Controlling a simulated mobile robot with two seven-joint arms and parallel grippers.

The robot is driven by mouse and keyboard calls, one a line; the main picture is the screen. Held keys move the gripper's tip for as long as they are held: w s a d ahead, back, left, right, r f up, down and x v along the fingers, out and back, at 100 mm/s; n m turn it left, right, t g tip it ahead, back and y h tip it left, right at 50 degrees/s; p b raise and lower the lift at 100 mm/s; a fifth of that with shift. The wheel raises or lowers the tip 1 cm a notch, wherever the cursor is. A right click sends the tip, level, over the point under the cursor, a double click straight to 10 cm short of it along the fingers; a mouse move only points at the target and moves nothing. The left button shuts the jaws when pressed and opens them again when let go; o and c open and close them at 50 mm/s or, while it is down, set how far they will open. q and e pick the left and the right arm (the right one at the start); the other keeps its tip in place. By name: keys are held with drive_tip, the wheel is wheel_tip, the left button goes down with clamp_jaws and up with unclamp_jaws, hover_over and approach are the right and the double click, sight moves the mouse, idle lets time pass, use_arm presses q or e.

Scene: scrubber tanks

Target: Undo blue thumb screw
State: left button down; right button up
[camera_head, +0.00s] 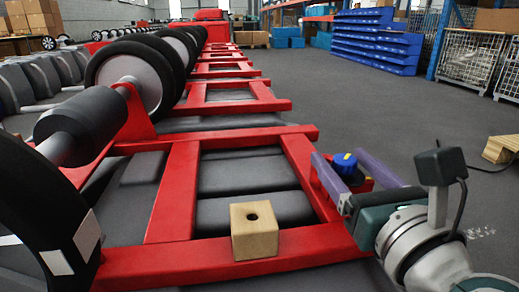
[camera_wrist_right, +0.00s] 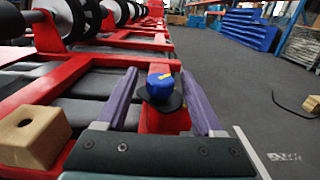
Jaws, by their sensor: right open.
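The blue thumb screw (camera_head: 345,162) has a round blue knob with a yellow mark on top. It sits above a dark round base on a red bracket at the right side of the red frame (camera_head: 300,165). In the right wrist view the blue thumb screw (camera_wrist_right: 160,84) stands between the two purple fingers. My right gripper (camera_head: 347,168) is open around the knob, one finger on each side, with visible gaps. It also shows in the right wrist view (camera_wrist_right: 161,92). My left gripper is not in view.
A wooden block with a hole (camera_head: 254,232) stands on the red frame to the left of the gripper. Large black wheels (camera_head: 140,70) line the left side. The grey floor (camera_head: 400,110) to the right is mostly clear. A wooden piece (camera_head: 502,148) lies at the right edge.

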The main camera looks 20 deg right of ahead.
drive_tip(key=shift+w, duration=0.15)
drive_tip(key=shift+c, duration=0.2)
clamp_jaws()
idle(0.3)
